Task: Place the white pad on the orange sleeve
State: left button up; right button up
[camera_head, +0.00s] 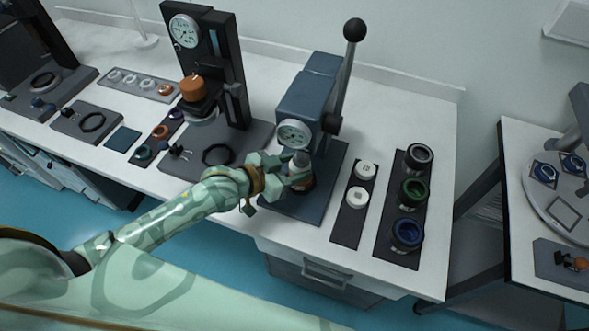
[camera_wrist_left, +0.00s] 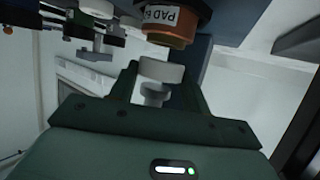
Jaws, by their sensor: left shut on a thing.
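My left gripper (camera_head: 289,176) is at the blue press (camera_head: 308,100), in front of its ram. The left wrist view shows a white pad (camera_wrist_left: 162,72) between the two fingers, which are shut on it. The orange sleeve (camera_wrist_left: 172,41) with a dark rim and a label reading "PAD" shows just above the pad in that picture, with a narrow gap between them. In the head view the sleeve is largely hidden by the gripper. My right gripper is in neither view.
Two white pads (camera_head: 366,170) stay on a dark strip right of the press. A dark mat (camera_head: 393,248) beside it bears black, green and blue ringed parts. A tall lever with a black knob (camera_head: 354,30) rises from the press. A gauge stand (camera_head: 238,60) stands to the left.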

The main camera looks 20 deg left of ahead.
pick_arm(q)
jog(key=shift+w+d+f+b, duration=0.1)
jog(key=shift+f+b, duration=0.1)
jog(key=shift+f, duration=0.25)
jog(key=shift+w+d+f+b, duration=0.1)
jog(key=shift+f+b, duration=0.05)
jog(key=shift+f, duration=0.25)
jog(key=shift+s+a, duration=0.1)
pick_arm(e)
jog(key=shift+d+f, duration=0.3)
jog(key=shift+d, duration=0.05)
pick_arm(q)
jog(key=o, duration=1)
jog(key=shift+c, duration=0.2)
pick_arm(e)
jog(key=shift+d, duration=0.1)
pick_arm(q)
jog(key=shift+s+a+r, duration=0.1)
jog(key=shift+s+r, duration=0.05)
jog(key=shift+r, duration=0.05)
jog(key=p+v, duration=0.2)
jog(key=v, duration=0.9)
jog(key=shift+s+a+p, duration=0.2)
jog(key=shift+p, duration=0.1)
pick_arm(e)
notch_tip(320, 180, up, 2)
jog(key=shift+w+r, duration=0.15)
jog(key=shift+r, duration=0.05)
